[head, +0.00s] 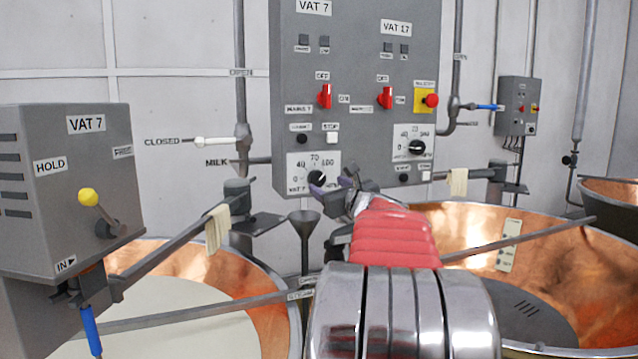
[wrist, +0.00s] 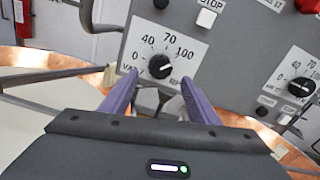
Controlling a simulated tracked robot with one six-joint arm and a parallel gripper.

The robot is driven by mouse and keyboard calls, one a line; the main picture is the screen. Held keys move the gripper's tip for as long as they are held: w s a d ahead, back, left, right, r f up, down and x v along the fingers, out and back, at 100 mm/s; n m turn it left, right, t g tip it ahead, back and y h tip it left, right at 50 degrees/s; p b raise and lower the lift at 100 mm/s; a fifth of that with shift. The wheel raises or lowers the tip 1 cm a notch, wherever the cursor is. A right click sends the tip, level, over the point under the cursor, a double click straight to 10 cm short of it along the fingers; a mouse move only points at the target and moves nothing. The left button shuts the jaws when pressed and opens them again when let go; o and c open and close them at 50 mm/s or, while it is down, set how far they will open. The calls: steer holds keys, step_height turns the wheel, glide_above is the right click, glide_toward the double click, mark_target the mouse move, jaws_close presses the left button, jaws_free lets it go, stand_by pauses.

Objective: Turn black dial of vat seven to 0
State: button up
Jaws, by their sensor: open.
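The black dial of vat seven (head: 316,178) sits on a white scale plate at the lower left of the grey control panel. In the wrist view the dial (wrist: 160,67) is between and just beyond the fingertips, under a scale marked 0, 40, 70, 100. Its white mark seems to point right and slightly up, toward the 100 side. My gripper (head: 331,185) is open, its purple fingers spread left and right of the dial. In the wrist view my gripper (wrist: 158,78) holds nothing. Whether a finger touches the dial cannot be told.
A similar black dial (head: 417,147) for vat 17 is to the right. Red switches (head: 325,96) and a white stop button (head: 332,138) are above. Copper vats (head: 480,225) lie on both sides, with a grey VAT 7 box (head: 75,200) at left.

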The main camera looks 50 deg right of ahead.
mark_target(318, 180)
steer(key=shift+x, duration=3.45)
steer(key=shift+c, duration=0.5)
steer(key=shift+a, duration=0.15)
steer(key=c, duration=0.9)
